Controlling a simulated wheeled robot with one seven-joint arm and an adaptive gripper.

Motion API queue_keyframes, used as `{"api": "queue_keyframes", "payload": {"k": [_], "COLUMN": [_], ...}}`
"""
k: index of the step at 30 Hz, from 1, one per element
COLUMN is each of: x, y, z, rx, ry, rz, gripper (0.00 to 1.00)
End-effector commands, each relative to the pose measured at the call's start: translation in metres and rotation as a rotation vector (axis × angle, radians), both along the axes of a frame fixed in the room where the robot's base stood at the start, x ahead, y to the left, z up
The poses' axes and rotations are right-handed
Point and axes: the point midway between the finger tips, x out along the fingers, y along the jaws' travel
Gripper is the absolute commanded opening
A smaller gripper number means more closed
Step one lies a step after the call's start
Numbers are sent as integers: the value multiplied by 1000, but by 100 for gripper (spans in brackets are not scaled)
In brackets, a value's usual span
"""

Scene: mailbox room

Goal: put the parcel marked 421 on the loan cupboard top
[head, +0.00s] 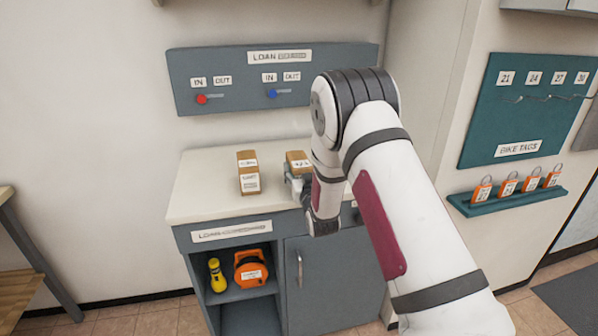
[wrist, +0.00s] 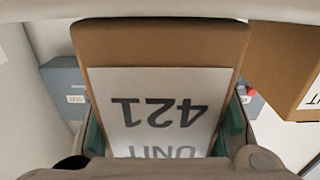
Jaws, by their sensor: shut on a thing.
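The parcel marked 421 (wrist: 160,45) is a brown box with a white label reading UNIT 421, upside down in the wrist view. My gripper (wrist: 165,130) is shut on it, with a finger at each side. In the head view the held parcel (head: 297,158) shows at the right part of the loan cupboard top (head: 210,183), partly hidden by my gripper (head: 297,184) and arm. I cannot tell whether its base touches the top. The loan cupboard (head: 335,285) is grey with a pale top.
Another brown parcel (head: 248,172) stands on the top, left of the held one; a brown box (wrist: 285,60) shows at right in the wrist view. The top's left part is clear. A grey switch panel (head: 230,80) hangs behind. An orange reel (head: 251,268) and yellow torch (head: 217,275) sit below.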

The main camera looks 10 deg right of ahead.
Motion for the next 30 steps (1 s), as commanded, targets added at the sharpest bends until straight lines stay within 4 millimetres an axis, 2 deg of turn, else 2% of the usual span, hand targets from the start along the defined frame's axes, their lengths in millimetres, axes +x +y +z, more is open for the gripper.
{"api": "queue_keyframes", "payload": {"k": [2,3,5,17,23,30], "x": [1,0,0,-1,-31,-81], "y": [0,0,0,0,0,0], "z": [-2,-3,-3,2,1,0], "rx": [0,0,0,0,0,0], "ry": [-3,1,1,1,4,4], "rz": [0,0,0,0,0,0], "gripper": [3,57,70,70,70,70]}}
